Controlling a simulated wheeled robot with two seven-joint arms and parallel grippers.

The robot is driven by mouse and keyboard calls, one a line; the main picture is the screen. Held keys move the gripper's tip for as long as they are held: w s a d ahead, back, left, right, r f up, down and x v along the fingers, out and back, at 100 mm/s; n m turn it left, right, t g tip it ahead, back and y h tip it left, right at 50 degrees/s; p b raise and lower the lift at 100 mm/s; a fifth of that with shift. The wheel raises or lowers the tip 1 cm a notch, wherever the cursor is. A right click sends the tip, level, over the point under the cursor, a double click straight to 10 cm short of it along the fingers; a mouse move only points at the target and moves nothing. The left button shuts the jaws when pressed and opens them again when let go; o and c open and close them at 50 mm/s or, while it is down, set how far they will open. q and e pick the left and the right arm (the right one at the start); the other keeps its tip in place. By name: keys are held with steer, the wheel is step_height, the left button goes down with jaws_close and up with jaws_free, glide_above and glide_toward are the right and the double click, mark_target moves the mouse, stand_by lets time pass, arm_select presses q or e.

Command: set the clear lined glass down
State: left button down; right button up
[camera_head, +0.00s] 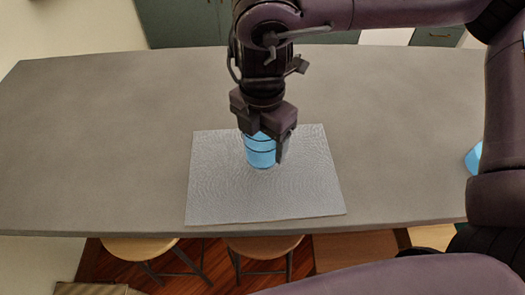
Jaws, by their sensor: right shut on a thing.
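The lined glass (261,153) looks light blue with dark bands around it. It is upright over the grey textured mat (230,205). My right gripper (268,140) comes down on it from above and is shut on it, with a finger showing at its right side. The gripper hides the glass's upper part. The glass's base is over the mat's upper middle; I cannot tell whether it touches the mat. My left gripper is not in view.
The mat lies on a long grey counter (110,130), which is bare to the left. A light blue object (473,159) shows at the right, partly hidden by my arm. Stools (262,246) stand beyond the counter's lower edge.

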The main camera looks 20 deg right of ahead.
mark_target(262, 153)
step_height(262, 153, down, 3)
steer(key=shift+s+f, duration=0.1)
steer(key=shift+f, duration=0.4)
steer(key=shift+f+b, duration=0.15)
steer(key=shift+b, duration=0.15)
steer(key=o, duration=1.3)
step_height(262, 153, up, 12)
steer(key=shift+r+p, duration=0.2)
steer(key=shift+p, duration=0.35)
